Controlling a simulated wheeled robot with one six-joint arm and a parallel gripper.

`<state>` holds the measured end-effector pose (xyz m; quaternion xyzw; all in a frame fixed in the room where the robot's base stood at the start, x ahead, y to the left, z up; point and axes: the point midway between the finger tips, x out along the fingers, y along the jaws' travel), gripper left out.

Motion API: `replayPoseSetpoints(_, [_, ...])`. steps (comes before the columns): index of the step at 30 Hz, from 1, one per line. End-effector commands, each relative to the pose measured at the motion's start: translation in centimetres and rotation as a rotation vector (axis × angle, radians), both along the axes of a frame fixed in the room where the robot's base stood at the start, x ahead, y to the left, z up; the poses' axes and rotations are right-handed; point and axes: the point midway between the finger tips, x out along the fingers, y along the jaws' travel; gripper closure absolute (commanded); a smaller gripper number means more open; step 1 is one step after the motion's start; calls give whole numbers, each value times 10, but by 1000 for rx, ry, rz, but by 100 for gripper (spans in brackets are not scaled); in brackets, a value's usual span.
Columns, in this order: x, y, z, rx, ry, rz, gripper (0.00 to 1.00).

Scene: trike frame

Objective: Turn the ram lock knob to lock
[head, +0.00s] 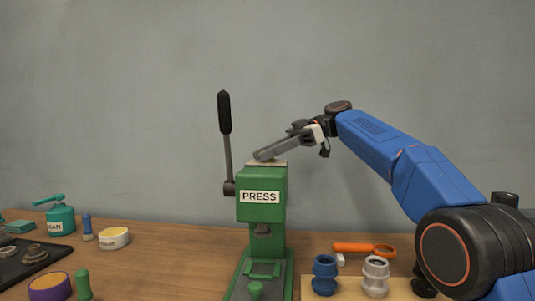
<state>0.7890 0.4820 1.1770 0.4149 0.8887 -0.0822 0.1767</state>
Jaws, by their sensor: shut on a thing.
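The green press (261,205) stands upright on the wooden bench, with its black-handled lever (225,120) pointing up on its left side. My gripper (263,155) reaches in from the right, with its long grey fingers slanting down to the top of the press. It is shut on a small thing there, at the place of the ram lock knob. The fingers hide the knob, so its turn angle cannot be seen. The ram (263,230) shows under the press head.
An orange ring-ended tool (365,249), a blue fitting (324,274) and a pale fitting (376,275) are right of the press. A teal can (61,218), a cream tub (114,238), a purple-rimmed tub (50,287) and a dark tray (38,262) are left.

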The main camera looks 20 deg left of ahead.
Motion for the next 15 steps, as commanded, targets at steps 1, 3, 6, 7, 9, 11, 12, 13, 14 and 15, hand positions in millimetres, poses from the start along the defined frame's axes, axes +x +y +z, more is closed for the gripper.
replayPoseSetpoints(1, [0, 0, -1, -2, 1, 6, 93])
replayPoseSetpoints(3, [0, 0, -1, -3, 2, 10, 93])
replayPoseSetpoints(6, [0, 0, -1, -3, 1, 12, 93])
replayPoseSetpoints(7, [0, 0, -1, -3, 1, 12, 93])
replayPoseSetpoints(9, [0, 0, -1, -3, 1, 12, 93])
replayPoseSetpoints(11, [0, 0, -1, -2, 1, 11, 93])
replayPoseSetpoints(12, [0, 0, -1, -3, 2, 11, 93])
replayPoseSetpoints(13, [0, 0, -1, -3, 2, 11, 93])
replayPoseSetpoints(14, [0, 0, -1, -3, 2, 11, 93])
replayPoseSetpoints(15, [0, 0, -1, -3, 2, 11, 64])
